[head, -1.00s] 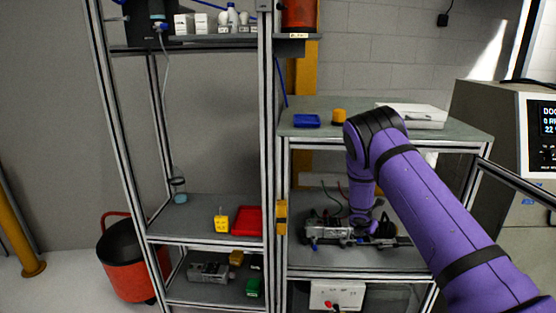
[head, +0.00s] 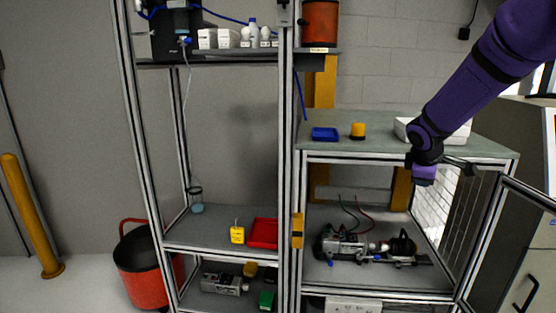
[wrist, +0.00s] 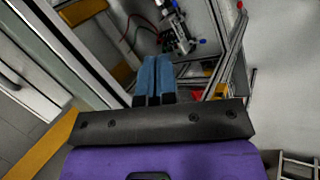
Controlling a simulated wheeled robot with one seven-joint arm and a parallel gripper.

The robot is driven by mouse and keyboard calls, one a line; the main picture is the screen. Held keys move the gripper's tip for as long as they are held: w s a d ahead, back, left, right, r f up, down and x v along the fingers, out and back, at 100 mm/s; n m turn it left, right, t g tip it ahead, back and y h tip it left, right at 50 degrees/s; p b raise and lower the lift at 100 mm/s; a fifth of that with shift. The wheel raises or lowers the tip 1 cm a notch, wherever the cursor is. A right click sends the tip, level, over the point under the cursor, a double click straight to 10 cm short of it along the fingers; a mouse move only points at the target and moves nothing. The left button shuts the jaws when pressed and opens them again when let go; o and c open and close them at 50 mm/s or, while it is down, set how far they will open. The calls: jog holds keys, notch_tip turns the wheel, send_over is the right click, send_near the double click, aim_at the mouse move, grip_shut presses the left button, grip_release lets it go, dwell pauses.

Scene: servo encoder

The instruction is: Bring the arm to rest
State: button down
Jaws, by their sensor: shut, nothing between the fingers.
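My purple arm (head: 470,75) reaches down from the upper right in the head view. Its wrist end (head: 424,174) hangs in front of the right bench's top edge, above and in front of the open bay. My gripper (wrist: 157,60) shows in the wrist view with its two blue fingers side by side, shut and empty. In the head view the fingers cannot be made out clearly. The servo assembly (head: 350,247) lies on the bay's floor below, apart from my arm.
The left rack holds a red tray (head: 263,233) and a yellow block (head: 237,235). An open framed door (head: 478,235) stands at the bay's right.

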jog(key=s+a+r+m+y, duration=0.1)
jog(key=s+a+r+m, duration=0.15)
jog(key=s+r, duration=0.45)
jog(key=s+a+r+m+y, duration=0.1)
jog(key=s+r+m, duration=0.25)
jog(key=s, duration=0.85)
jog(key=s+a+m+y, duration=0.1)
jog(key=s+a+m, duration=0.1)
jog(key=s, duration=0.6)
jog(key=s+a+m+y, duration=0.1)
jog(key=s+a+m, duration=0.2)
jog(key=s, duration=0.6)
jog(key=shift+s+a+m, duration=0.15)
jog(key=shift+s+m, duration=0.05)
jog(key=shift+m, duration=0.1)
jog(key=shift+r, duration=0.1)
